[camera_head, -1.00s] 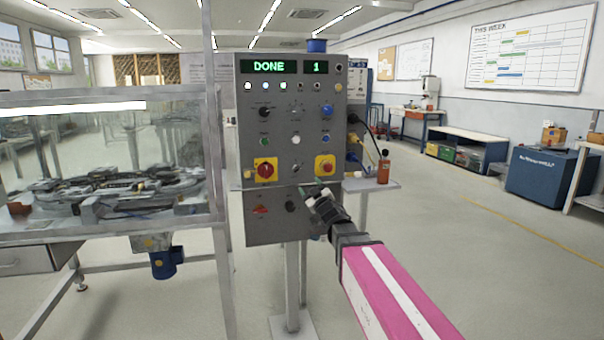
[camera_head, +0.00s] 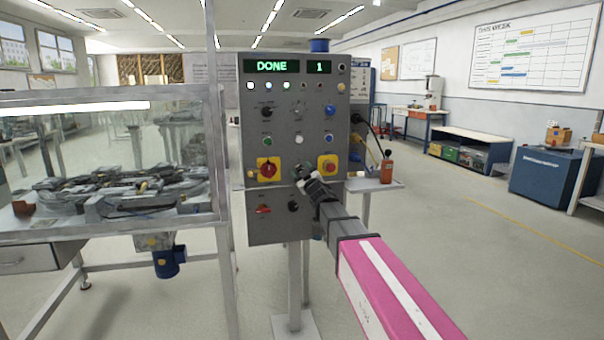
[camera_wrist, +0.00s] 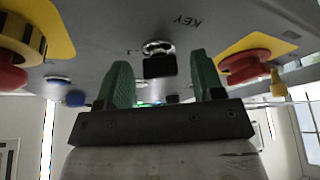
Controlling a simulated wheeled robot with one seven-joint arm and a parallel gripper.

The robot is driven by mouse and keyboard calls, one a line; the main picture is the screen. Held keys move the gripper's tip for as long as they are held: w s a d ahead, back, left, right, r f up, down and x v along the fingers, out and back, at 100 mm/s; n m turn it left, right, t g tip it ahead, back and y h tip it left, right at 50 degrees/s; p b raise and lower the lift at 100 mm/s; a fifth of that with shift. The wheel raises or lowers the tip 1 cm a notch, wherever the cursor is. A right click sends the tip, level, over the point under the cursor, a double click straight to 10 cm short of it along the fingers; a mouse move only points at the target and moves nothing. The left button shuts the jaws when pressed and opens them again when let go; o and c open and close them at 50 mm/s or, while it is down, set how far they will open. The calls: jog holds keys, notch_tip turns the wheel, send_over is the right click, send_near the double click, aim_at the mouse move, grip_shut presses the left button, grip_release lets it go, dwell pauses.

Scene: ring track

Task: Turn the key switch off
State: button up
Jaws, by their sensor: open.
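The key switch (camera_wrist: 159,58) is a dark key block in a round silver collar on the grey panel (camera_head: 312,235). The word KEY is printed upside down beside it in the wrist view. My gripper (camera_head: 308,182) is in front of the panel, between the red rotary switch and the red stop button, and partly covers the key switch in the head view. In the wrist view my gripper (camera_wrist: 162,80) is open, its two green fingers spread on either side of the key with visible gaps. Whether the fingertips reach past the key is unclear.
A red rotary switch (camera_head: 267,169) and a red stop button (camera_head: 327,165), both on yellow plates, flank the key switch closely. The display (camera_head: 289,66) reads DONE 1. A glass-enclosed ring track (camera_head: 120,190) stands left. A small shelf with a red bottle (camera_head: 386,167) is right.

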jog(key=c, duration=0.9)
jog(key=shift+c, duration=0.2)
jog(key=shift+n, duration=0.5)
jog(key=n+g, duration=0.1)
jog(key=n, duration=0.3)
jog(key=n+g, duration=0.2)
jog(key=n, duration=0.2)
jog(key=n+g+y, duration=0.1)
jog(key=n+g, duration=0.1)
jog(key=n, duration=0.2)
jog(key=shift+d+r+n, duration=0.15)
jog(key=shift+r+n, duration=0.15)
jog(key=o, duration=0.9)
jog(key=shift+o, duration=0.2)
jog(key=shift+d, duration=0.1)
